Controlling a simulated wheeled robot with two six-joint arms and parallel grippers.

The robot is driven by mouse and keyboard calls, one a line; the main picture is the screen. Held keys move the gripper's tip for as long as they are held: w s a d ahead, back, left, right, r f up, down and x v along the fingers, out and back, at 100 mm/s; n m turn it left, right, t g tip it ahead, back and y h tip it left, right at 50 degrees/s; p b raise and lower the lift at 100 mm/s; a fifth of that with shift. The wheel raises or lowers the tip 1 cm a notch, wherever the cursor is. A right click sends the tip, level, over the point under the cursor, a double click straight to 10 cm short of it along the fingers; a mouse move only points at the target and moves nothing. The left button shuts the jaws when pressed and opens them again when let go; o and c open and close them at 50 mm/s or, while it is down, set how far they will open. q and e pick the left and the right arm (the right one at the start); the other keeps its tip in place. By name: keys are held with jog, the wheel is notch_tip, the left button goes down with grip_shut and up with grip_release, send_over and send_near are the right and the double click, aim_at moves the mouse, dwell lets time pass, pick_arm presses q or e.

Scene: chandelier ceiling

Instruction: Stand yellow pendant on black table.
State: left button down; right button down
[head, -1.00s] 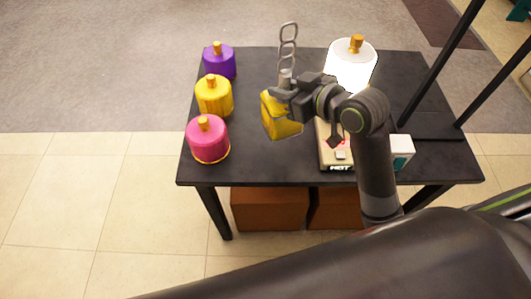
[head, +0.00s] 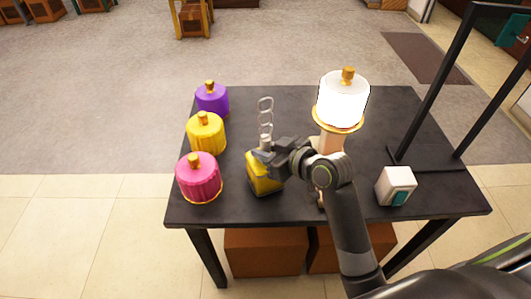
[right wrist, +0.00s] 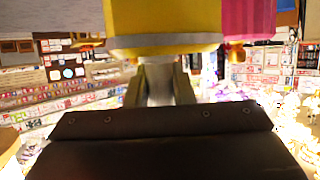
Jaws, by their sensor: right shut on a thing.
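The yellow pendant (head: 263,178), with a grey neck and a chain (head: 266,115) rising above it, is held in my right gripper (head: 268,151). The gripper is shut on its neck. The pendant hangs roughly upright, low over the black table (head: 240,212); I cannot tell whether its bottom touches the top. In the right wrist view the yellow body (right wrist: 165,18) with its grey rim fills the top, and the fingers (right wrist: 160,85) close on the pale neck. My left gripper is not in view.
Purple (head: 212,100), yellow (head: 206,134) and pink (head: 199,178) gold-knobbed shades stand along the table's left. A glowing white shade (head: 342,98) sits on a beige base, partly hidden by my arm. A white box (head: 396,186) and black frame (head: 431,85) are right.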

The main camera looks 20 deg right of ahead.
jog(key=shift+f, duration=0.25)
jog(key=shift+f, duration=0.2)
jog(key=c, duration=1.3)
grip_release()
jog(key=shift+o, duration=0.2)
jog(key=shift+r, duration=0.2)
jog(key=v, duration=1.2)
jog(key=shift+p, duration=0.35)
